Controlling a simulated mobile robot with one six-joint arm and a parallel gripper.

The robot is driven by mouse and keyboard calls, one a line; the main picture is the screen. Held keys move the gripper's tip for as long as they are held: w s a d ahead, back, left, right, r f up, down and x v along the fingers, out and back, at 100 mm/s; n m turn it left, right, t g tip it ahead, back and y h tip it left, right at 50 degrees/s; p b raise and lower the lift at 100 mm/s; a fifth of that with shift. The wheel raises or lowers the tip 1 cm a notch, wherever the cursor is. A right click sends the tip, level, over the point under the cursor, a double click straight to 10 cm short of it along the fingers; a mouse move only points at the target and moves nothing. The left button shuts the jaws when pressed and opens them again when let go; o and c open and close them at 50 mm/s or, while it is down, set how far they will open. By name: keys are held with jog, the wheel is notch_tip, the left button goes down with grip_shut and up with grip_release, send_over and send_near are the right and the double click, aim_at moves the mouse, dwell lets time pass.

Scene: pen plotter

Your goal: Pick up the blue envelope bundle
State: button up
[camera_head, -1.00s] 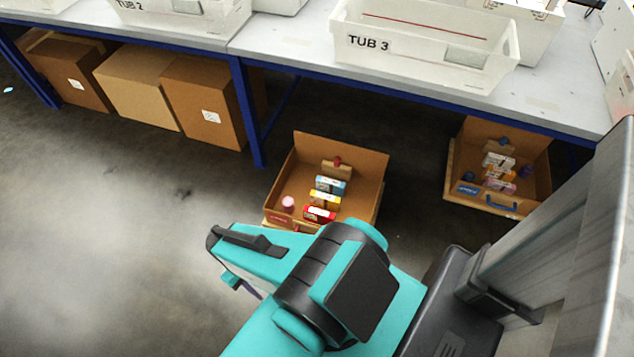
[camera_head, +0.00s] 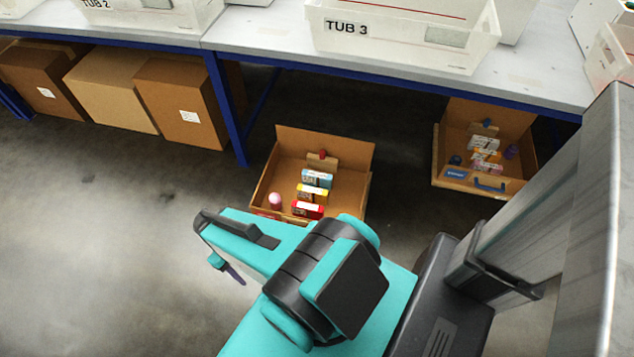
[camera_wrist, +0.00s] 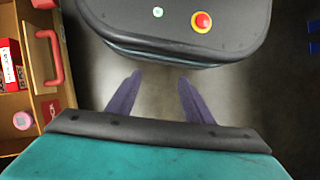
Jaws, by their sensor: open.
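A light blue bundle with a white label (camera_head: 317,178) lies in the open cardboard box (camera_head: 352,147) on the floor, behind a yellow one (camera_head: 312,193) and a red one (camera_head: 307,209). Whether it is made of envelopes is too small to tell. It is not visible in the wrist view, where a red pack (camera_wrist: 9,62) shows at the left edge. My gripper (camera_wrist: 160,78) is open and empty, with two purple fingers apart over bare floor. In the head view one finger (camera_head: 236,274) shows in front of the box, to its lower left.
The box also holds a pink round item (camera_head: 276,200) and a red-knobbed block (camera_head: 322,160). Another box (camera_head: 442,154) with several items stands right, under the table (camera_head: 260,35). Closed cartons (camera_head: 182,105) stand left. The floor at lower left is clear.

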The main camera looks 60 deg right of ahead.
jog(key=w+d+f+t+b, duration=0.2)
jog(key=w+d+f+b, duration=0.3)
jog(key=w+d+b, duration=0.5)
jog(key=r+n+t+b, duration=0.2)
jog(key=n+t+b, duration=0.1)
jog(key=b, duration=1.1)
send_over(317, 174)
jog(key=shift+h, duration=0.3)
jog(key=shift+f, duration=0.15)
jog(key=shift+f+b, duration=1.2)
jog(key=shift+f, duration=3.05)
